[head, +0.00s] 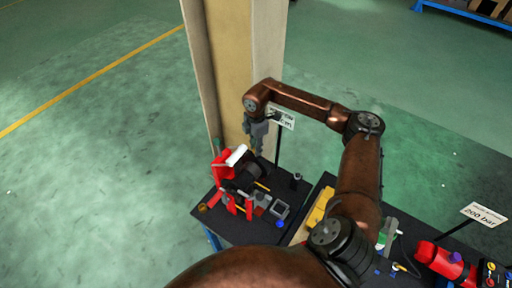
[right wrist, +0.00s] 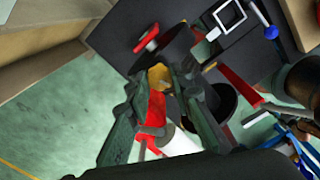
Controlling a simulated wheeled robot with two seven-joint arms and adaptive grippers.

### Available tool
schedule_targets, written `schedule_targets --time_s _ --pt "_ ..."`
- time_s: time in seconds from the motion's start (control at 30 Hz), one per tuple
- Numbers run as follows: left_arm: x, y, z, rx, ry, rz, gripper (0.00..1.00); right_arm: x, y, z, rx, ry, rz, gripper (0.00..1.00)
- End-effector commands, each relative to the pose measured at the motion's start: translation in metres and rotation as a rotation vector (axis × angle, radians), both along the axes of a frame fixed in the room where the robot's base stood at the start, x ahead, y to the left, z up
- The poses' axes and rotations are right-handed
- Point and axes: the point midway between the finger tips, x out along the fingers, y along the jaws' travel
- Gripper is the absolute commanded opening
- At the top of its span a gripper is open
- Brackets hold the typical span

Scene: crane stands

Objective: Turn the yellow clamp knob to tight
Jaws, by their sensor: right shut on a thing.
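The yellow clamp knob (right wrist: 158,76) shows in the right wrist view, between the fingertips of my right gripper (right wrist: 164,80). The gripper is shut on the knob. Red parts of the stand (right wrist: 156,112) show just below the knob, between the fingers. In the head view my right gripper (head: 256,142) points down above the red and black stand (head: 224,166) at the back of the dark table. I cannot make out the knob in the head view. The knob's turn position cannot be read. My left gripper is not in view.
A beige column (head: 238,60) rises close behind the table (head: 240,232). A small sign (head: 282,118) stands beside my right arm, partly hidden. A grey square part (head: 279,209) lies at the table's front. A "200 bar" sign (head: 484,214) and red equipment (head: 440,262) are at right.

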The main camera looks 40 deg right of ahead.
Motion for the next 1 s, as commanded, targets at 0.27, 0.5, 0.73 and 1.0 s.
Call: schedule_targets --time_s 0.27,0.5,0.73,1.0 --pt "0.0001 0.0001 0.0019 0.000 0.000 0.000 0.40 0.0027 -0.0032 0.0039 -0.005 -0.009 -0.123 0.00" --pt "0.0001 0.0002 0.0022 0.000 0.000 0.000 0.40 0.0027 -0.0034 0.0038 -0.005 -0.009 -0.160 0.00" --pt "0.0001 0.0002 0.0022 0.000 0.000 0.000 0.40 0.0027 -0.0035 0.0039 -0.005 -0.009 -0.162 0.00" --pt "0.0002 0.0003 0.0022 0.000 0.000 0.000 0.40 0.0023 -0.0030 0.0033 -0.005 -0.008 -0.161 0.29"
